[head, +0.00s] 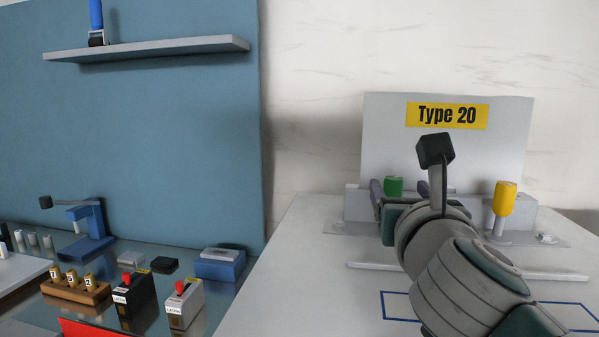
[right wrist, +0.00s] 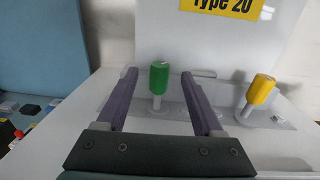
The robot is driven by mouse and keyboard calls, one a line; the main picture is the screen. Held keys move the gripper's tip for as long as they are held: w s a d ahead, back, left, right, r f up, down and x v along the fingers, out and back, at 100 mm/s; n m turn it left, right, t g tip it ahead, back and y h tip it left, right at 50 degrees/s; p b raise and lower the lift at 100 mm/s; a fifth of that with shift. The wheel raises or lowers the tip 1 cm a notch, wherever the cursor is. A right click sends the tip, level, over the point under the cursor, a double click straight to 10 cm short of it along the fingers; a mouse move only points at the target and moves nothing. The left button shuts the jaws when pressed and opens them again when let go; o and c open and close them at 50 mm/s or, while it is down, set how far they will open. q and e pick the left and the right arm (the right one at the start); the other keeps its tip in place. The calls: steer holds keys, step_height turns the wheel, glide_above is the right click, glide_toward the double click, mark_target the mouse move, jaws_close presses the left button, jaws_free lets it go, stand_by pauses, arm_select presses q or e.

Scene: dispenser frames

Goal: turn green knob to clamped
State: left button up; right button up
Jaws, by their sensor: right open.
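The green knob (head: 393,186) stands in front of a grey upright panel with a yellow "Type 20" label (head: 447,115). In the right wrist view the green knob (right wrist: 158,80) is a cylinder, roughly upright on a pale post. My right gripper (head: 401,188) is open, with its two purple-grey fingers on either side of the knob. In the right wrist view the gripper's fingers (right wrist: 158,76) show a gap on both sides of the knob. Whether the fingertips reach level with the knob I cannot tell. My left gripper is not in view.
A yellow knob (head: 505,197) leans on its post to the right of the green one. A white rail (head: 545,275) and blue outlines (head: 396,292) lie on the white table. Small devices (head: 185,303) and a blue press (head: 95,225) stand on the left table.

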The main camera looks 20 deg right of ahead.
mark_target(396, 181)
steer(key=x, duration=0.6)
steer(key=shift+s, duration=0.1)
jaws_close()
stand_by(0.4)
